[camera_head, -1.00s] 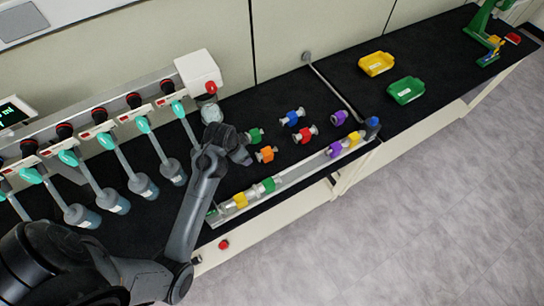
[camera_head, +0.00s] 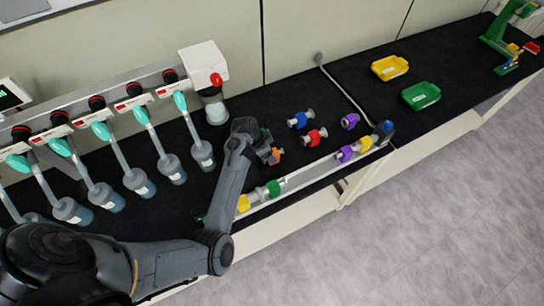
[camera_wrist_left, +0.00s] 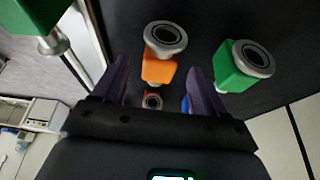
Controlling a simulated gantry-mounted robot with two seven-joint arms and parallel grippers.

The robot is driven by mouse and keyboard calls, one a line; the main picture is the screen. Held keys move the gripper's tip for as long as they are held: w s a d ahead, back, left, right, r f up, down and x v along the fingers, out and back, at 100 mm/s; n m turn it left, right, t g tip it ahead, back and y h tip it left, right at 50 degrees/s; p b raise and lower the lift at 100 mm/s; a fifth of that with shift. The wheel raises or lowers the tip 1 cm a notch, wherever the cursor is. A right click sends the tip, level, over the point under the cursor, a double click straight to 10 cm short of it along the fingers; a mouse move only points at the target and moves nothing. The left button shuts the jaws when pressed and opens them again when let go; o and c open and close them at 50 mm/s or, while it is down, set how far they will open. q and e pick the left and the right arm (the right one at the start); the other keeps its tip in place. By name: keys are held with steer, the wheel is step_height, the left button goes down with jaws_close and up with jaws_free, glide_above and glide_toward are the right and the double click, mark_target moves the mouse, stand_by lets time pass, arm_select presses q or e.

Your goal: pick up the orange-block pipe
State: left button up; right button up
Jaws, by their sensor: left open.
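The orange-block pipe (camera_head: 276,156) lies on the black bench top, partly hidden by my gripper in the head view. In the left wrist view the orange-block pipe (camera_wrist_left: 159,69) shows its orange middle and metal flanged end between the two fingers. My left gripper (camera_head: 265,152) is open above and around it, with a gap on both sides. The purple-dark fingers show in the left wrist view (camera_wrist_left: 158,78). My right gripper is not in view.
A green-block pipe (camera_wrist_left: 238,68) lies close beside the right finger in the wrist view. Blue (camera_head: 300,119), red (camera_head: 314,136) and purple (camera_head: 350,121) pipes lie nearby. A rail (camera_head: 310,172) with coloured pipes runs along the front edge.

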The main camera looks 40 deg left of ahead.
arm_select(q)
steer(key=shift+x, duration=2.55)
steer(key=shift+w+d+r, duration=0.1)
steer(key=shift+w+d, duration=0.05)
steer(key=shift+w, duration=0.05)
steer(key=c, duration=1.2)
steer(key=shift+r, duration=0.15)
